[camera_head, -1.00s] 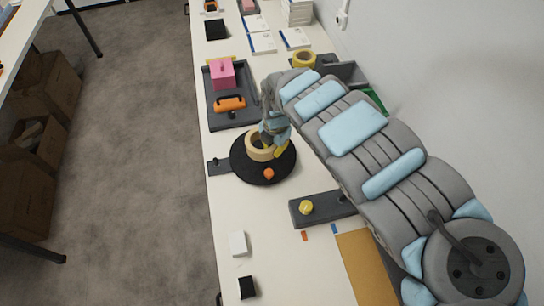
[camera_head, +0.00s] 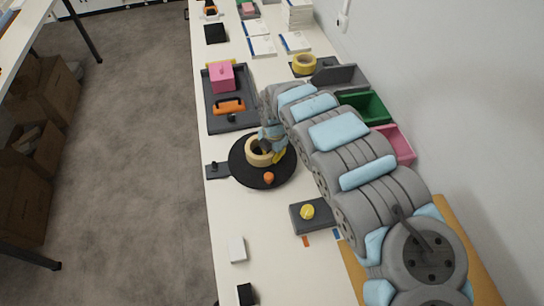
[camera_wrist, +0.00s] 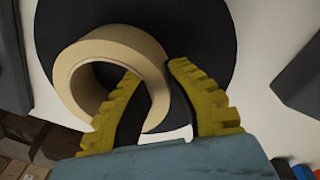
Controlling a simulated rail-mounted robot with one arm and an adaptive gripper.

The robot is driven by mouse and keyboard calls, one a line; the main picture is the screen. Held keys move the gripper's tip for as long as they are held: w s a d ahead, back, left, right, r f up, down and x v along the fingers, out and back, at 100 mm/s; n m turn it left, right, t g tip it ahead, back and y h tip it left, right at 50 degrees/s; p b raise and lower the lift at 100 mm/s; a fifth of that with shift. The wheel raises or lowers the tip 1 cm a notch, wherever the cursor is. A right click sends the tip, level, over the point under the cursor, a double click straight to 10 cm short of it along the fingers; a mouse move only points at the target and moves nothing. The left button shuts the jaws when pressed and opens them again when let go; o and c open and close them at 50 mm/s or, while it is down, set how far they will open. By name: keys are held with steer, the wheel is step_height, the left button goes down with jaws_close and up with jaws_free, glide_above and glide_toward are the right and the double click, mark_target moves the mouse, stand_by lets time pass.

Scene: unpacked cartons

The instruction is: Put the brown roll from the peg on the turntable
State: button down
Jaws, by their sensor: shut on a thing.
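The brown roll (camera_head: 257,155), a tan ring, is at the black round turntable (camera_head: 280,176), left of the disc's middle. In the wrist view the roll (camera_wrist: 85,62) appears over the black disc (camera_wrist: 205,30); I cannot tell whether it rests fully on it. My gripper (camera_wrist: 157,70) is shut on the roll's wall, one yellow finger inside the ring and the other outside. In the head view my gripper (camera_head: 272,153) comes down at the roll's right side and partly hides it. An orange knob (camera_head: 268,178) stands near the disc's front edge.
A grey tray (camera_head: 218,117) with a pink block and orange handle lies behind the turntable. A grey block with a yellow knob (camera_head: 307,212) is in front right. A yellow roll (camera_head: 304,63) stands farther back. Green (camera_head: 365,108) and pink bins line the wall.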

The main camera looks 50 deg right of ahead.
steer(key=shift+d+f, duration=0.1)
steer(key=c, duration=1.2)
jaws_free()
steer(key=shift+c, duration=0.2)
step_height(320, 180, up, 12)
steer(key=p, duration=0.3)
steer(key=shift+s, duration=0.3)
